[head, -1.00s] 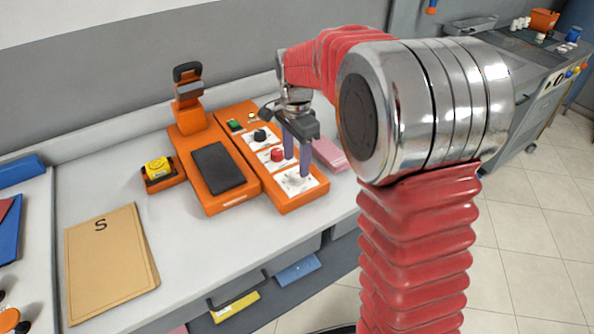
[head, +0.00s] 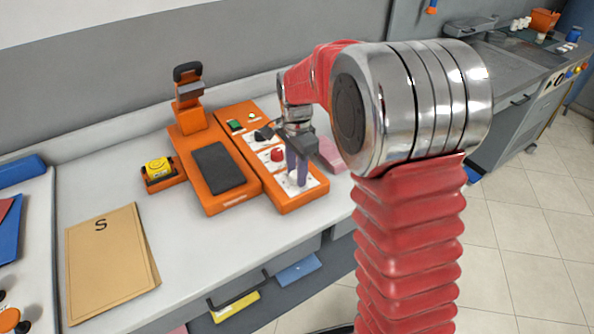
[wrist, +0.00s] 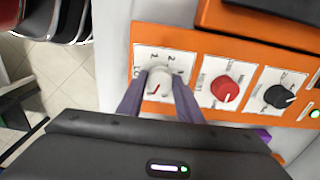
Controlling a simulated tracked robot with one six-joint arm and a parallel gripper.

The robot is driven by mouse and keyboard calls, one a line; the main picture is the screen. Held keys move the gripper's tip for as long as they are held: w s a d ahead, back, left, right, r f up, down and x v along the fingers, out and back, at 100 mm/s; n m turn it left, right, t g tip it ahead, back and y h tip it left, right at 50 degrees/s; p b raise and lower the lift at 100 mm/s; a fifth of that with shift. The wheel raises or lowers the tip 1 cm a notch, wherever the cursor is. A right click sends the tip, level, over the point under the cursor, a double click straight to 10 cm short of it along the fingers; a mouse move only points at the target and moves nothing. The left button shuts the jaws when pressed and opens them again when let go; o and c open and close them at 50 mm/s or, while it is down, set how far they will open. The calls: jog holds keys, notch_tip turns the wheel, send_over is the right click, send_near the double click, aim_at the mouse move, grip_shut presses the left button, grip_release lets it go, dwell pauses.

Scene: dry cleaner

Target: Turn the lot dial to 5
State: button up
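The orange control panel (head: 283,199) on the counter carries a white dial (wrist: 159,83), a red dial and a black dial in a row. The white dial sits at the panel's near end, on a white plate with printed numbers; its red mark points down in the wrist view. The plate's label is too small to read surely. My gripper (wrist: 159,78) reaches down over the white dial. Its two purple fingers stand on either side of the dial and appear to touch it. In the head view my gripper (head: 297,178) partly hides this dial.
An orange device with a dark pad (head: 218,168) stands left of the panel. A pink stack (head: 331,154) lies to the right. A tan envelope (head: 105,262) lies at the front left.

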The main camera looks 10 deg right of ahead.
jog(key=c, duration=0.5)
jog(key=shift+n, duration=0.3)
jog(key=n, duration=0.3)
jog(key=shift+n, duration=0.4)
jog(key=shift+w+r+n, duration=0.1)
jog(key=shift+n, duration=2.1)
jog(key=o, duration=1.1)
jog(key=shift+c, duration=0.2)
